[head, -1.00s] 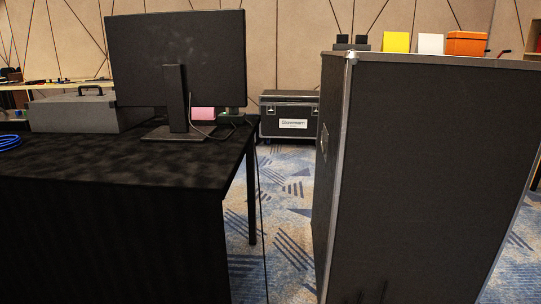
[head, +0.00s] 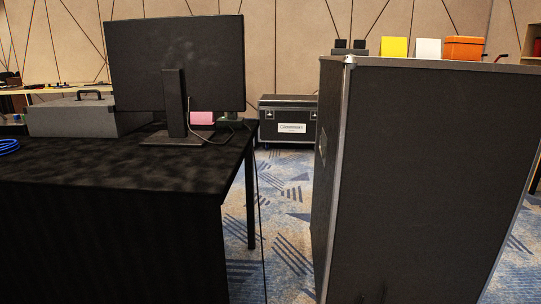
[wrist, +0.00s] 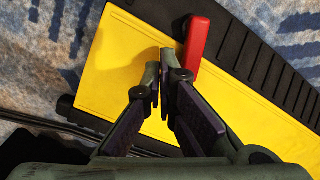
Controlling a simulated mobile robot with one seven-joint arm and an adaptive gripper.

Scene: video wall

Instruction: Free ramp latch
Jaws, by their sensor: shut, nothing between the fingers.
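The red latch (wrist: 194,42) is a short handle at the upper middle of the wrist view. It lies over the edge between a yellow panel (wrist: 105,80) and a black ribbed ramp strip (wrist: 262,68). My gripper (wrist: 160,76) is in front of the latch's lower end, its two fingertips close together and empty. The right fingertip overlaps the latch's lower left side in the picture; I cannot tell whether they touch. The head view shows neither the latch nor my gripper.
Blue and beige carpet (wrist: 45,55) surrounds the ramp. In the head view a black table (head: 110,170) with a monitor (head: 176,65) stands left, and a tall dark case (head: 430,170) stands right. Carpet shows between them, with an equipment case (head: 287,122) at the back.

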